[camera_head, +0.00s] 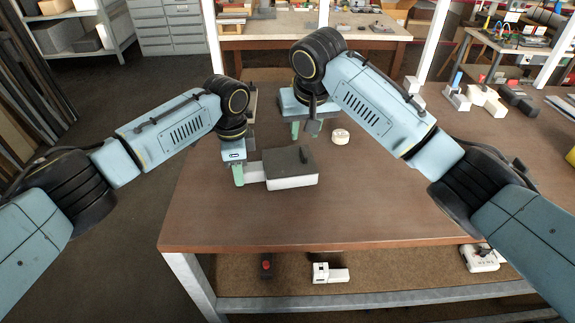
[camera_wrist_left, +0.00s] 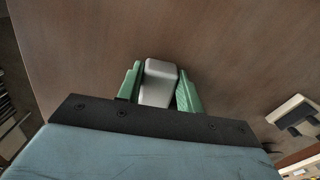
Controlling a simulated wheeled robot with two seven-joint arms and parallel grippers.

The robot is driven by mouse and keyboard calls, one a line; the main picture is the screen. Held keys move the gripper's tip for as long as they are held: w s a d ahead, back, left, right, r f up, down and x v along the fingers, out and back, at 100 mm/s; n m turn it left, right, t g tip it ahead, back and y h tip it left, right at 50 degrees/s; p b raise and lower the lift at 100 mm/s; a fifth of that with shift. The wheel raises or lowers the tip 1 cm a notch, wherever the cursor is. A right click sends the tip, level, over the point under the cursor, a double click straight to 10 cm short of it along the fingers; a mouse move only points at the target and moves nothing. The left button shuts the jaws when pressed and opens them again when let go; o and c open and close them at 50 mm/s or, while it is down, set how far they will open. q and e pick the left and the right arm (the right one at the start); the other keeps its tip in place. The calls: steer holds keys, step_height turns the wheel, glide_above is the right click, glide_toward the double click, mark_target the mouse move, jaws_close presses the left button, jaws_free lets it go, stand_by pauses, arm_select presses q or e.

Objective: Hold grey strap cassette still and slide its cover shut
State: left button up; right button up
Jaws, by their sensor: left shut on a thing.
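The strap cassette lies on the brown table in the head view, with a pale body (camera_head: 297,183) and a dark grey cover (camera_head: 284,163) on top. A small dark knob stands up near the cover's back right. A narrower pale end (camera_head: 255,173) sticks out at the left. My left gripper (camera_head: 238,175) is shut on this end; in the left wrist view the pale block (camera_wrist_left: 160,82) sits between the green fingers (camera_wrist_left: 158,95). My right gripper (camera_head: 296,130) is behind the cassette, apart from it.
A round white roll (camera_head: 341,136) lies on the table right of my right gripper. Pale and dark blocks (camera_head: 485,97) stand at the far right. The table (camera_head: 400,190) is clear right of the cassette and in front of it. Items lie on the lower shelf (camera_head: 400,285).

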mark_target(304, 154)
arm_select(q)
steer(key=o, duration=1.2)
steer(key=shift+c, duration=0.2)
steer(key=shift+r, duration=0.1)
arm_select(e)
steer(key=shift+r, duration=0.15)
arm_select(q)
step_height(304, 154, up, 7)
steer(key=p, duration=0.7)
steer(key=shift+p, duration=0.4)
arm_select(e)
step_height(304, 154, up, 7)
steer(key=shift+r, duration=0.15)
